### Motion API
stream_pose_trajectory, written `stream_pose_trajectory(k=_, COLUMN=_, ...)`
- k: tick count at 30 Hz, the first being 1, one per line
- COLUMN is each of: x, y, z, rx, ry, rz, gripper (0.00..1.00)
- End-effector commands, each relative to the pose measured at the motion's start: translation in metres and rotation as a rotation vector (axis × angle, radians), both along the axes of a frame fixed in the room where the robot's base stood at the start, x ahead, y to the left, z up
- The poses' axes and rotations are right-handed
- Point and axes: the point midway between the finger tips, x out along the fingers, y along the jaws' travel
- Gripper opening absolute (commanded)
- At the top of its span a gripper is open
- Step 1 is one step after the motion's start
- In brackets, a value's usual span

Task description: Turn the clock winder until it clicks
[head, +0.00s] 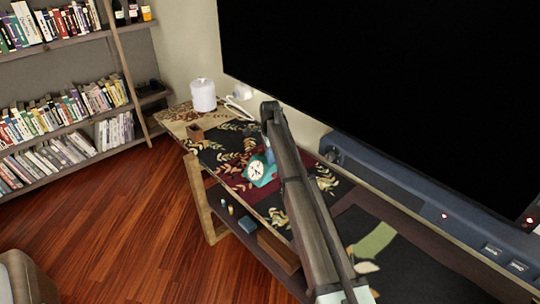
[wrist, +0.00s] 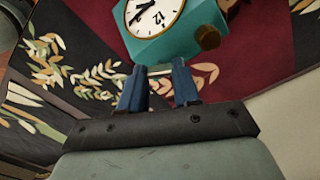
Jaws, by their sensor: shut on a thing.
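A teal clock (head: 263,179) with a round white face stands on the patterned cloth, tilted in the picture. In the wrist view the clock (wrist: 180,42) is just beyond my fingertips, with a brown knob (wrist: 207,38) on its near side. My gripper (wrist: 160,72) reaches down to the clock's edge with its two blue fingers a little apart. It is shut on a small part there, apparently the winder; the fingers and clock body mostly hide it. A pale bar shows between and beside the fingers. In the head view my gripper (head: 268,150) is behind the clock, its grip hidden.
The clock stands on a long low shelf unit under a large black screen (head: 380,90). A blue soundbar (head: 430,205) runs below the screen. A white canister (head: 203,95) and a small brown box (head: 196,132) stand at the far end. Bookshelves line the left wall.

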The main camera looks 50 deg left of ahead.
Motion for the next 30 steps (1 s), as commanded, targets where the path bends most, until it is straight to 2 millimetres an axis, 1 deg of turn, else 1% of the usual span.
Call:
stream_pose_trajectory(k=6, x=0.0001, y=0.0000, z=-0.0001, rx=0.000, ry=0.000, rz=-0.127, gripper=0.01)
stream_pose_trajectory(k=12, x=0.0001, y=0.0000, z=-0.0001, rx=0.000, ry=0.000, rz=-0.195, gripper=0.01)
stream_pose_trajectory(k=29, x=0.0001, y=0.0000, z=-0.0001, rx=0.000, ry=0.000, rz=-0.224, gripper=0.01)
stream_pose_trajectory(k=30, x=0.0001, y=0.0000, z=-0.0001, rx=0.000, ry=0.000, rz=-0.224, gripper=0.34)
